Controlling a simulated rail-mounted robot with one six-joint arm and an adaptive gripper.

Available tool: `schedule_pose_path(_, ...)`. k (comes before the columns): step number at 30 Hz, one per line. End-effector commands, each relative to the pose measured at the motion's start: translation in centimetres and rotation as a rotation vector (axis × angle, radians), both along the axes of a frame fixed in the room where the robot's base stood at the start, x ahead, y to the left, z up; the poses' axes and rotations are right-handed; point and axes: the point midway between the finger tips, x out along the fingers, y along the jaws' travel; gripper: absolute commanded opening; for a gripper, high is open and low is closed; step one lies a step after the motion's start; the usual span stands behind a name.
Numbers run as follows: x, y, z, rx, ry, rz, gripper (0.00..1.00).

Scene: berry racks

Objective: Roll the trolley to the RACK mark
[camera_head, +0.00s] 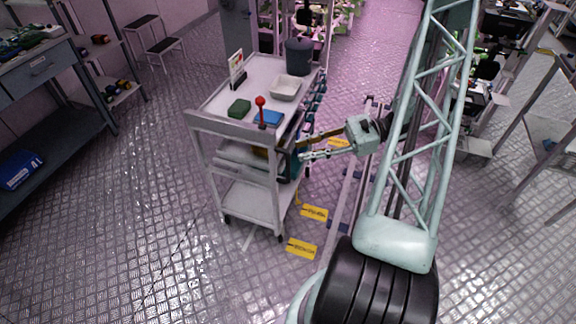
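The grey trolley (273,187) stands upright on castors on the metal floor, left of my arm. Its top holds a small red-knobbed item, a green block, a blue item, a white tray, a dark bin and a small upright card. My gripper (300,148) reaches in from the right to the trolley's near right side. Its fingertips are at or close to the trolley's edge, and I cannot tell whether they grip anything. Yellow floor marks (314,212), (301,248), (339,142) lie right of the trolley. Their lettering is too small to read, so I cannot tell which is RACK.
A rail (349,190) runs along the floor between the trolley and my arm. A workbench (62,67) with shelves stands at left, and a step stool (163,44) at the back. Racks and a table (545,128) stand at right. The floor left of the trolley is clear.

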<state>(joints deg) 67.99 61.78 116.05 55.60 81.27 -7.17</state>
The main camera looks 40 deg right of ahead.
Motion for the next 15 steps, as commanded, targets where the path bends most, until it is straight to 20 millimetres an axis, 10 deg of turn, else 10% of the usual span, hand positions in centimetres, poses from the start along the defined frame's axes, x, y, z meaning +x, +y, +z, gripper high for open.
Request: schedule_pose_path(15,-3.1,-5.1,-8.7,0.173,-0.001,-0.253,0.24)
